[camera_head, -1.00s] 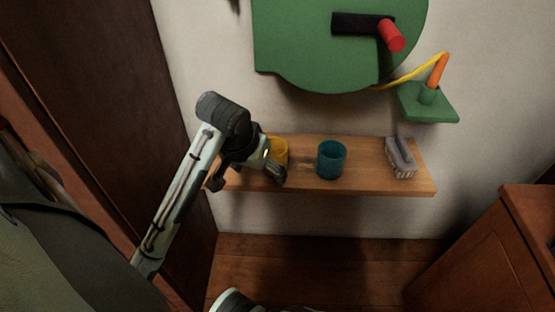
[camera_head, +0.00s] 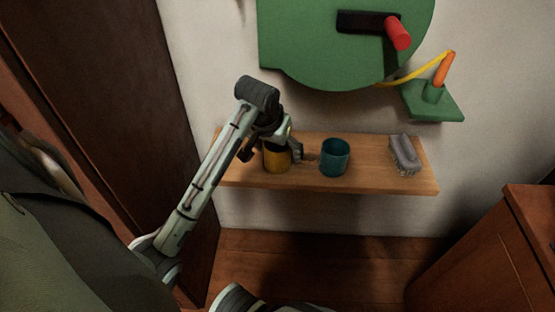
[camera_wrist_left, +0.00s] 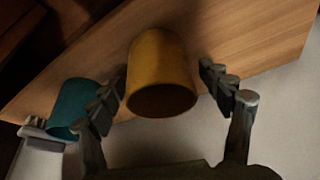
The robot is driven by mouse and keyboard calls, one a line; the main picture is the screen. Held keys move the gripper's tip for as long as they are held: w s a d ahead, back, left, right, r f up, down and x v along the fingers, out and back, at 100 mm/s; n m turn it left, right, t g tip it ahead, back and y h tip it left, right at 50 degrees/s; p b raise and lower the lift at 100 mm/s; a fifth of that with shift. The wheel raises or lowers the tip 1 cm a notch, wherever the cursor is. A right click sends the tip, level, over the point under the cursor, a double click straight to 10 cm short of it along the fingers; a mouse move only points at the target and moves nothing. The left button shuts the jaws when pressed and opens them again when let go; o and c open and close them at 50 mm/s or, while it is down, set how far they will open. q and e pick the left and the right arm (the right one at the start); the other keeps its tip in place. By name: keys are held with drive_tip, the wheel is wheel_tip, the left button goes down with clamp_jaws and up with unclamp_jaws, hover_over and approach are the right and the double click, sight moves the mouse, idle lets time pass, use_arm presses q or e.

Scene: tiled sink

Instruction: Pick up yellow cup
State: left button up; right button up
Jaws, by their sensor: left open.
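The yellow cup (camera_head: 277,160) stands on the wooden shelf, left of the teal cup, partly hidden by my left gripper. My left gripper (camera_head: 274,153) is at the cup from above and the wall side cannot be told apart from its sides. In the left wrist view the yellow cup (camera_wrist_left: 162,75) is between the two open fingers of my left gripper (camera_wrist_left: 165,88), with a visible gap at the right finger; the left finger is close to the cup, and contact cannot be told. My right gripper is not in view.
A green board (camera_head: 300,50) hangs above. A dark wooden panel (camera_head: 120,70) stands at left and a cabinet (camera_head: 490,260) at lower right.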

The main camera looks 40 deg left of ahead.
use_arm(q)
drive_tip(key=c, duration=1.2)
drive_tip(key=shift+r, duration=0.1)
